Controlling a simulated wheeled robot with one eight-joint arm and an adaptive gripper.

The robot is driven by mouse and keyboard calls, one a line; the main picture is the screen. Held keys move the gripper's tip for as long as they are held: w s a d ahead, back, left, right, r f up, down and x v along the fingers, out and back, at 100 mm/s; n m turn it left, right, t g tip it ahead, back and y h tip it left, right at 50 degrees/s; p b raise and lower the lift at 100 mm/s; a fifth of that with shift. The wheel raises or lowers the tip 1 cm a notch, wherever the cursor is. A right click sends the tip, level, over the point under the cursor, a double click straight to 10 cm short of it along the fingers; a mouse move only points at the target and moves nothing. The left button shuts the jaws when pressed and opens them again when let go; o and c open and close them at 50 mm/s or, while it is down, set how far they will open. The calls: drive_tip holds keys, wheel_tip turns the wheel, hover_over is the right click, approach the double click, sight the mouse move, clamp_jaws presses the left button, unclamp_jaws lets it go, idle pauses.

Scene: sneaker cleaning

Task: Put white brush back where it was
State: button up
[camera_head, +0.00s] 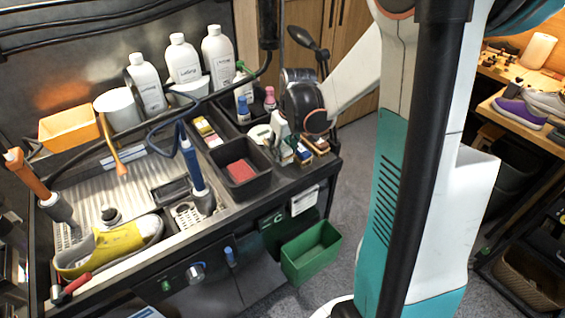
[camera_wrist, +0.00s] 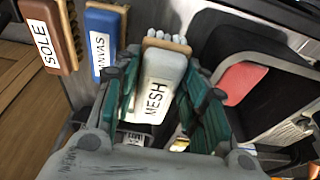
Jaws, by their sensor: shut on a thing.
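The white brush (camera_wrist: 162,77), labelled MESH, sits between the two teal fingers of my gripper (camera_wrist: 160,68) in the wrist view. The fingers are shut on its sides, and its pale bristles show at the far end. In the head view my gripper (camera_head: 284,143) is low over the right end of the workbench, beside the other brushes. The white brush cannot be clearly told apart from my gripper there. The brush's underside is hidden, so I cannot tell whether it touches the surface below.
A blue CANVAS brush (camera_wrist: 103,28) and a brown SOLE brush (camera_wrist: 48,32) stand just left of the white brush. A black bin with a red sponge (camera_head: 240,172) is close on the other side. Bottles (camera_head: 217,55) stand behind; a green bin (camera_head: 312,252) hangs in front.

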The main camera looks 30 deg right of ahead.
drive_tip(key=shift+f+b, duration=0.7)
drive_tip(key=shift+f, duration=1.75)
drive_tip(key=shift+f, duration=0.15)
drive_tip(key=o, duration=1.1)
drive_tip(key=shift+o, duration=0.2)
drive_tip(key=p+v, duration=0.3)
drive_tip(key=v, duration=0.9)
drive_tip(key=shift+p, duration=0.4)
